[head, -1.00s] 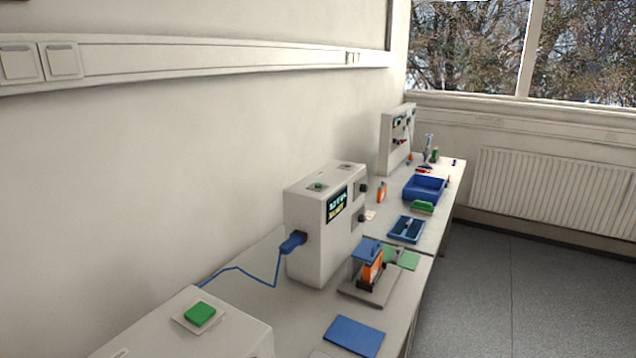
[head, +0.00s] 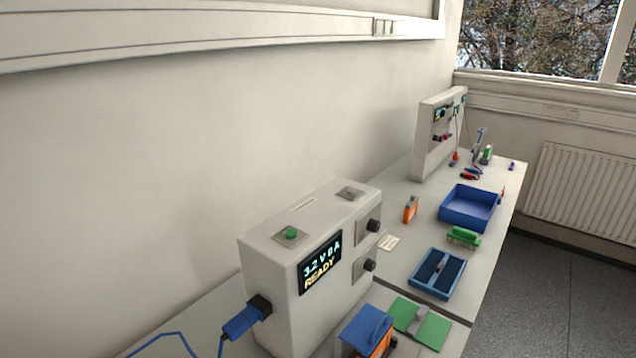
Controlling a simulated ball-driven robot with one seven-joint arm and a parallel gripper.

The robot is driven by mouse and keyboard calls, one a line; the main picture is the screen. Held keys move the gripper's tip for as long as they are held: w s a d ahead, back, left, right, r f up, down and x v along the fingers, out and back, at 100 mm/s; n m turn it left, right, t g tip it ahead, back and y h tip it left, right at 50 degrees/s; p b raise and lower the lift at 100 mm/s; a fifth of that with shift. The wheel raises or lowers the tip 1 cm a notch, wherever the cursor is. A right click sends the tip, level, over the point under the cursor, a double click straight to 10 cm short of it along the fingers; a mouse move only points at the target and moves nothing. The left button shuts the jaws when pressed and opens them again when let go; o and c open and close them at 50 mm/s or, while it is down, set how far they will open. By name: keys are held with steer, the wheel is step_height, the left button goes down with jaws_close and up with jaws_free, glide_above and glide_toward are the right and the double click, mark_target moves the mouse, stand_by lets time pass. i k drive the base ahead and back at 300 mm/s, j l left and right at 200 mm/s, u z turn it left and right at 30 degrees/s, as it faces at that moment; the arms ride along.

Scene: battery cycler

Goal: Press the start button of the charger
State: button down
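The charger (head: 275,278) is a light grey box on the bench, left of centre in the head view. A round green button (head: 291,233) sits on a small plate on its top, near the front left corner. Its display (head: 320,262) reads "3.2 V 0 A" and "READY". Two dark knobs are on the same face, right of the display. A blue plug (head: 245,318) with a blue cable is in its left side. I take the green button for the start button; no label on it is legible. My gripper is not in view.
Beyond the charger are a blue divided tray (head: 437,290), a blue bin (head: 468,225), an orange item (head: 410,210) and an upright instrument panel (head: 425,150). A blue-topped holder (head: 368,325) stands close to the charger's right. The wall runs along the left; floor is open at right.

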mark_target(290, 233)
steer(key=i+l+u, duration=0.2)
steer(key=i+l, duration=1.1)
